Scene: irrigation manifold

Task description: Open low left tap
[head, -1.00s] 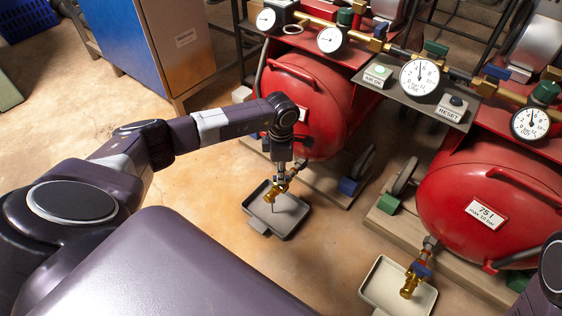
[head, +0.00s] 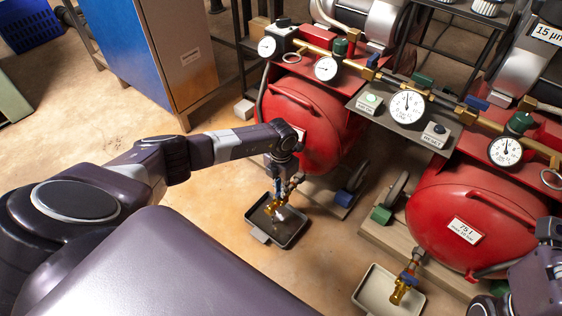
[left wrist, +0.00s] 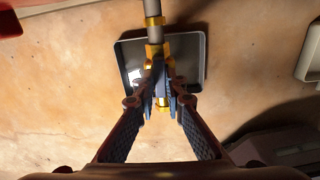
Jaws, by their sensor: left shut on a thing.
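The low left tap (head: 274,209) is a brass tap under the left red tank (head: 300,118), over a dark drip tray (head: 290,238). In the left wrist view the tap's brass body (left wrist: 154,52) is seen from above, with its blue handle between my fingers. My left gripper (head: 277,186) is shut on this handle (left wrist: 160,76); its fingertips hide part of it. A bright patch shows below the tap in the tray; I cannot tell whether it is water or a reflection. Part of my right arm shows at the lower right, its gripper not clear.
A second brass tap (head: 402,288) hangs over a pale tray (head: 375,283) by the right red tank (head: 450,215). Gauges and a panel with a RESET button (head: 437,130) stand above. Bare floor lies left of the dark tray; a blue cabinet (head: 150,45) stands behind.

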